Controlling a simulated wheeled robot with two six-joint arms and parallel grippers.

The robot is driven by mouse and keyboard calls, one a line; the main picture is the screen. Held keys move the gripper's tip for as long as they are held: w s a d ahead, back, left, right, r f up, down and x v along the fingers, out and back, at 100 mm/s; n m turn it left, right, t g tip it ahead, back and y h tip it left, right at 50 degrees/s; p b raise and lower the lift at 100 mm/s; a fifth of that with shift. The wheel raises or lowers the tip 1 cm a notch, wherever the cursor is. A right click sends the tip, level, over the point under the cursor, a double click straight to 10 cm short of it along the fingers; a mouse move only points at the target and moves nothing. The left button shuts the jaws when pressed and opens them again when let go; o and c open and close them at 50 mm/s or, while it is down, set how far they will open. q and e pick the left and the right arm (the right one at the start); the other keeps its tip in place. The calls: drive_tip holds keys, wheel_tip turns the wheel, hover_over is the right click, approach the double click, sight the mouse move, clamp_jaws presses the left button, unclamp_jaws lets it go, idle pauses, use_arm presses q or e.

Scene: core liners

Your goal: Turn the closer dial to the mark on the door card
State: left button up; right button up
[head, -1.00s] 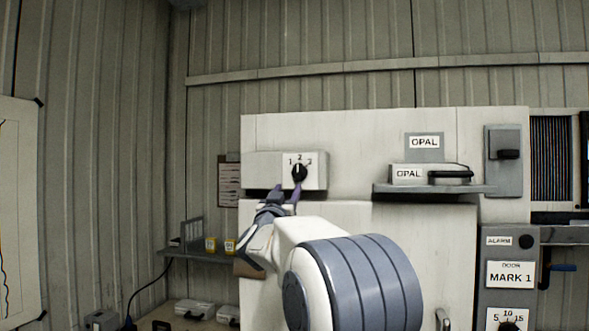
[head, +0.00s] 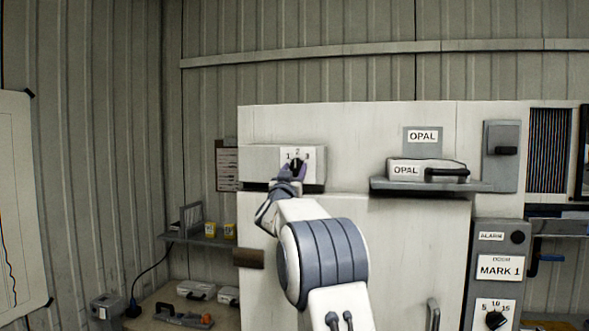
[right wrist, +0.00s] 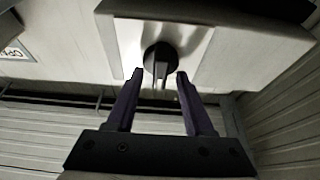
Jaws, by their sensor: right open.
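The closer dial (head: 296,163) is a black knob on a white plate marked 1, 2 and 3, on the pale closer box (head: 262,160) above the door. Its pointer seems to be near 2, but my fingers partly hide it. The door card (head: 499,268) at the right reads "DOOR MARK 1". My right gripper (head: 296,172) is at the dial from below. In the right wrist view, its two purple fingers (right wrist: 160,76) are open, one to each side of the black knob (right wrist: 159,58), with gaps visible. My left gripper is not in view.
A shelf (head: 430,186) holding a box labelled OPAL juts out right of the closer. An alarm panel with another dial (head: 494,316) is at the lower right. A side shelf (head: 200,239) and a bench with cases (head: 197,290) stand left of the door.

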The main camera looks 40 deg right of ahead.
clamp_jaws()
drive_tip(key=shift+n, duration=0.3)
drive_tip(key=n+t+y, duration=0.1)
drive_tip(key=n, duration=0.2)
drive_tip(key=n+t+y+b, duration=0.1)
drive_tip(key=n, duration=0.2)
drive_tip(key=shift+s+y, duration=0.15)
drive_tip(key=shift+y, duration=0.25)
drive_tip(key=n+y, duration=0.1)
drive_tip(key=n, duration=0.1)
drive_tip(key=n+t+y, duration=0.1)
drive_tip(key=n, duration=0.2)
drive_tip(key=shift+d+n+b, duration=0.1)
drive_tip(key=shift+n+b, duration=0.2)
drive_tip(key=shift+b, duration=0.05)
drive_tip(key=shift+r+n+y, duration=0.1)
drive_tip(key=shift+n+y, duration=0.2)
unclamp_jaws()
